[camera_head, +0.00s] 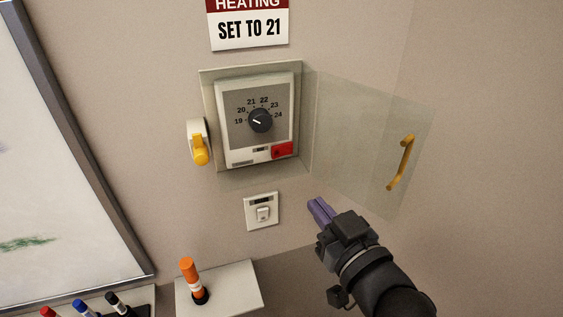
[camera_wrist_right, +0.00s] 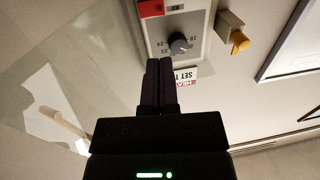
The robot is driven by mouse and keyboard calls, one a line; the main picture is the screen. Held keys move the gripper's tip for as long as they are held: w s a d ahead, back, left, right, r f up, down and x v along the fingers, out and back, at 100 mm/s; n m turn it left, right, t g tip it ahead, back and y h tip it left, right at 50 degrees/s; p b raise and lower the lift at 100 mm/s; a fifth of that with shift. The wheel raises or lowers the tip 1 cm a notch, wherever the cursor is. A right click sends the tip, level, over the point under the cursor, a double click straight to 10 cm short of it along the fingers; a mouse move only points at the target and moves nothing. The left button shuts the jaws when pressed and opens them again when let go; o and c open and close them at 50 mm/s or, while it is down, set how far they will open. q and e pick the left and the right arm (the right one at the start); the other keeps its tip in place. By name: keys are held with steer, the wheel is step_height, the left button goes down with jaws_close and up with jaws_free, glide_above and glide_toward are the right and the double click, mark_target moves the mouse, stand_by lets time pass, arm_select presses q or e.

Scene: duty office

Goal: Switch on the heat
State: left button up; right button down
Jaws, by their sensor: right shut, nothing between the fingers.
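The heating controller (camera_head: 235,146) is a pale wall box with a grey dial face marked 19 to 24. Its black knob (camera_head: 260,120) has a white pointer mark towards 19. A red switch (camera_head: 282,150) sits at its lower right; I cannot read its position. The clear cover (camera_head: 350,135) stands open to the right, with a yellow handle (camera_head: 401,162). My right gripper (camera_head: 320,210) is shut and empty, below and right of the controller, apart from it. In the right wrist view the fingers (camera_wrist_right: 158,65) point towards the controller, with the knob (camera_wrist_right: 180,45) beyond them. My left gripper is out of view.
A sign (camera_head: 248,27) above reads "HEATING SET TO 21". A yellow latch (camera_head: 200,150) is left of the controller. A white wall switch (camera_head: 262,212) is below. An orange marker (camera_head: 190,275) stands on a small shelf (camera_head: 235,285). A whiteboard (camera_head: 60,190) fills the left.

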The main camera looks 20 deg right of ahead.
mark_target(276, 154)
steer(key=w, duration=0.4)
steer(key=w+a, duration=0.1)
steer(key=w, duration=0.2)
steer(key=w+a, duration=0.1)
steer(key=w, duration=0.3)
steer(key=shift+w+p, duration=0.3)
steer(key=shift+w, duration=0.05)
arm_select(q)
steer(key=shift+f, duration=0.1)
arm_select(e)
steer(key=shift+w, duration=0.6)
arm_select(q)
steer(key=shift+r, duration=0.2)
arm_select(e)
steer(key=shift+w+a, duration=0.1)
steer(key=shift+w, duration=0.05)
